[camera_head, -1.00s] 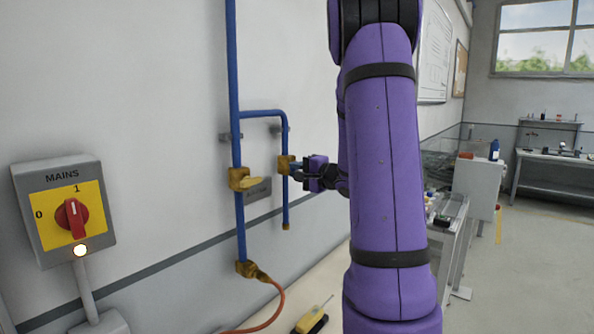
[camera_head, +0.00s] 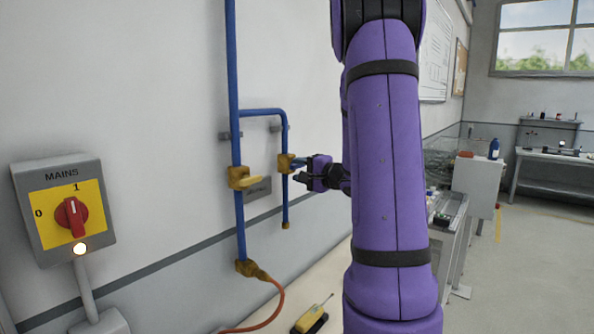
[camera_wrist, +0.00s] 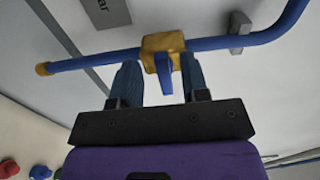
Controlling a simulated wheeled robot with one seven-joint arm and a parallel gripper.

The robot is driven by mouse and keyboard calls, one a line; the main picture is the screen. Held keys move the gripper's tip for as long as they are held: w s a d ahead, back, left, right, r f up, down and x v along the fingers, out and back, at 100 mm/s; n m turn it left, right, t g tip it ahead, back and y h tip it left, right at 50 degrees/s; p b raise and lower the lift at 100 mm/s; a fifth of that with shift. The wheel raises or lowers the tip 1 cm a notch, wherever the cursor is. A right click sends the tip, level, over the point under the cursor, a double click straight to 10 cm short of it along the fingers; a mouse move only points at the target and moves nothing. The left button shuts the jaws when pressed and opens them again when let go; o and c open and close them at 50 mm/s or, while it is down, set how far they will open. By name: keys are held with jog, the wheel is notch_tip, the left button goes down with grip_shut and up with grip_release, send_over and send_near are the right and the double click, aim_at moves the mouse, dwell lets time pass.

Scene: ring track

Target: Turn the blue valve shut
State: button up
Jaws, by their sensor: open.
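The blue valve has a brass body (camera_head: 285,163) on the short blue branch pipe. The wrist view shows its brass body (camera_wrist: 160,44) and its blue lever (camera_wrist: 165,76), which stands crosswise to the pipe in that picture. My gripper (camera_head: 299,170) is at the valve, just right of its body in the head view. In the wrist view my gripper (camera_wrist: 160,66) is open, with one finger on each side of the lever. Gaps show between the lever and both fingers. The lever is small and partly hard to make out in the head view.
A grey label plate (camera_head: 259,190) is on the wall between the pipes. A mains switch box (camera_head: 62,210) is at far left. An orange hose (camera_head: 277,310) hangs below.

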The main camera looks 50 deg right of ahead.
jog(key=s, duration=0.9)
jog(key=shift+s+d, duration=0.3)
jog(key=a+r+n+g+y, duration=0.2)
jog(key=a+n+g+y, duration=0.65)
jog(key=a, duration=1.55)
jog(key=s+a+n+g+h, duration=0.4)
jog(key=s+a+n+h, duration=0.4)
jog(key=s, duration=0.5)
jog(key=shift+s+a+h, duration=0.3)
jog(key=shift+a+h, duration=0.35)
jog(key=shift+h, duration=0.4)
